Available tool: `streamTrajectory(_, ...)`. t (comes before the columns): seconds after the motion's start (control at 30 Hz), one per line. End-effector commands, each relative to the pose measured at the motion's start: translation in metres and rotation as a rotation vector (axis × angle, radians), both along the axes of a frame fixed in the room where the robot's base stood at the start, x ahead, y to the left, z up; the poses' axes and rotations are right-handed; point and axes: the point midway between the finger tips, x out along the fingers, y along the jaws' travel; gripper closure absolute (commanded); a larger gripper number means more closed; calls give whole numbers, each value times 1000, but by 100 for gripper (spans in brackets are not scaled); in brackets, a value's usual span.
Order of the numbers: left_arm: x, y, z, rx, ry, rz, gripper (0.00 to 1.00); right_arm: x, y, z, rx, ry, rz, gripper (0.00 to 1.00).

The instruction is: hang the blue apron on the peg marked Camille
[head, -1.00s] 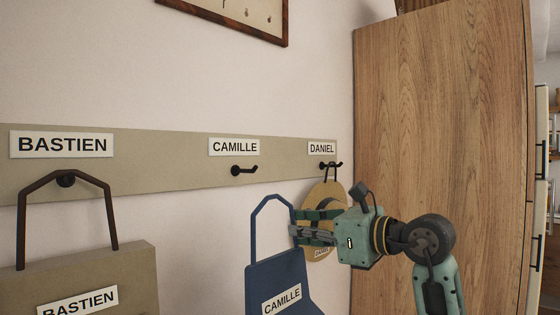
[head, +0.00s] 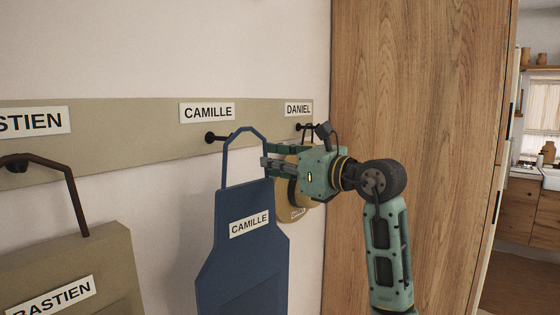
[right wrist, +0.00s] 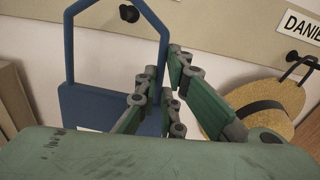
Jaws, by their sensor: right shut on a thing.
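The blue apron (head: 243,265), labelled CAMILLE, hangs upright from my right gripper (head: 268,163). That gripper is shut on the right side of its stiff neck loop (head: 226,165). The black peg (head: 214,137) under the CAMILLE sign (head: 207,112) is just left of the loop's top in the head view. In the right wrist view the peg (right wrist: 129,13) shows inside the loop's outline, near its top. I cannot tell whether the loop is around the peg or in front of it. My left gripper is out of view.
A tan BASTIEN apron (head: 75,275) hangs at the left by a brown loop. A straw hat (head: 284,205) hangs under the DANIEL sign (head: 298,109), partly behind my right gripper. A tall wooden cabinet (head: 420,80) stands close on the right.

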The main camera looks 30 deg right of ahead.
Motion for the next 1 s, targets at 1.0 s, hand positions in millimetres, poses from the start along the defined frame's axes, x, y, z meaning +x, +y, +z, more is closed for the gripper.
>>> streamTrajectory(1.0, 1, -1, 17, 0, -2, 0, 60, 58, 20, -2, 2, -1, 0, 100)
